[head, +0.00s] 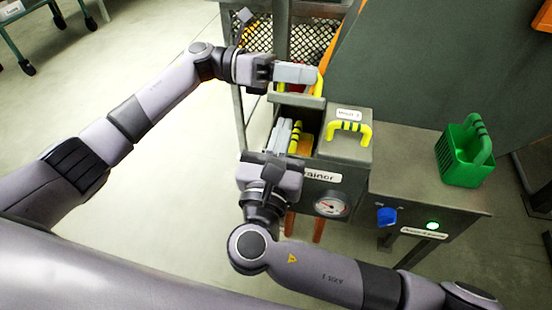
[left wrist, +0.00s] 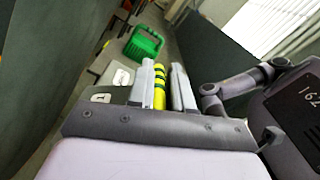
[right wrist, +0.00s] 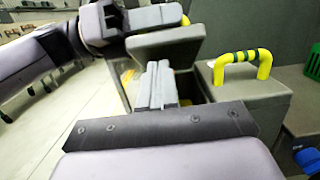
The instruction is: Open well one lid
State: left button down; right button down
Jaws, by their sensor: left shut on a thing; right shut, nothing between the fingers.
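The grey lid (head: 297,100) at the back of the left well is raised and tilted; it also shows in the right wrist view (right wrist: 165,45). My left gripper (head: 297,73) is shut on its yellow banded handle (head: 319,82); the handle shows between the fingers in the left wrist view (left wrist: 159,86). The left well is uncovered, with something yellow and brown (head: 305,144) inside, partly hidden. My right gripper (head: 284,136) is shut and empty at the well opening, beside a yellow dark-banded handle (head: 296,137). Its fingers (right wrist: 158,84) show together in the right wrist view.
The neighbouring well's lid (head: 343,148) is down, with its yellow handle (head: 350,128) upright. A gauge (head: 331,204) is on the front. A green basket (head: 466,153) stands on the right counter. A blue knob (head: 386,216) and a lit green button (head: 432,225) are at the front edge.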

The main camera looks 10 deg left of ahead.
pick_arm(q)
jog(key=shift+w+a+f, duration=0.1)
jog(key=shift+f, duration=0.15)
pick_arm(e)
jog(key=shift+w+r, duration=0.55)
jog(key=shift+r, duration=0.2)
